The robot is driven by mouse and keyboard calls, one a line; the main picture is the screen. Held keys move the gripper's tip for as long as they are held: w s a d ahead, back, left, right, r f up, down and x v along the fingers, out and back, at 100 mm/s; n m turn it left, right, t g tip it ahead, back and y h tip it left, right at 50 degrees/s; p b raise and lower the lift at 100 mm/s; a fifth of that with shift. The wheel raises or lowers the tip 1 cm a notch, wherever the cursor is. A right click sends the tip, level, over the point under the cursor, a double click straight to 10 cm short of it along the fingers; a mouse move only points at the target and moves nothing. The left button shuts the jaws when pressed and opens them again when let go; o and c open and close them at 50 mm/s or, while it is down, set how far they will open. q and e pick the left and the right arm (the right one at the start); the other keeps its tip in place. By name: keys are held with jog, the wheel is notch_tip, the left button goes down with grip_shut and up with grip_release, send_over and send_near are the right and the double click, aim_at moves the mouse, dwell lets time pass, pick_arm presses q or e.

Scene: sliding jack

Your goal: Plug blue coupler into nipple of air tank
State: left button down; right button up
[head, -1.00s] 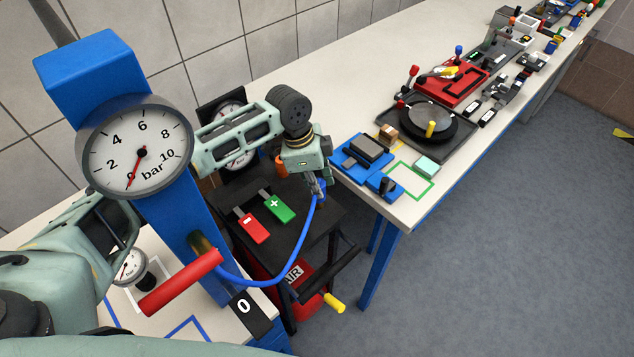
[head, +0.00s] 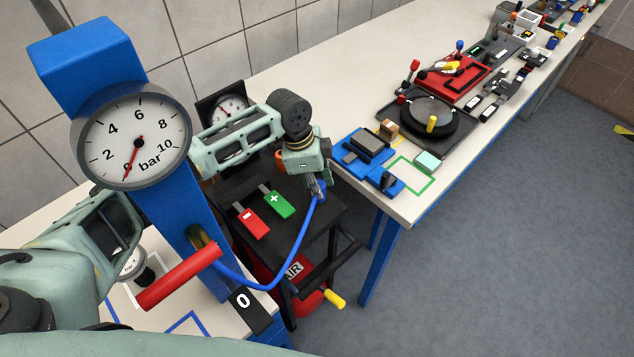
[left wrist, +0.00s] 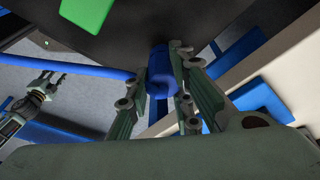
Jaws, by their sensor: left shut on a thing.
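My left gripper (head: 317,184) is shut on the blue coupler (head: 321,192) at the end of a blue hose (head: 297,250), beside the right edge of the black stand. In the left wrist view the coupler (left wrist: 161,72) sits between the fingers, with the hose running left. The red air tank (head: 312,298), partly hidden, is below the stand top; part of its "AIR" label shows. I cannot make out its nipple. The coupler is above the tank and apart from it. My right gripper (left wrist: 50,84) shows at the left of the left wrist view, fingers apart and empty.
A blue post with a large gauge (head: 132,142) reading about 0 and a red lever (head: 180,276) stands at left. The black stand (head: 300,232) has green and red buttons. A white bench (head: 345,105) with several devices runs to the back right. Grey floor at right is clear.

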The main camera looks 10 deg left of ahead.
pick_arm(q)
jog(key=shift+f, duration=0.3)
jog(key=c, duration=1.5)
grip_release()
jog(key=shift+o, duration=0.2)
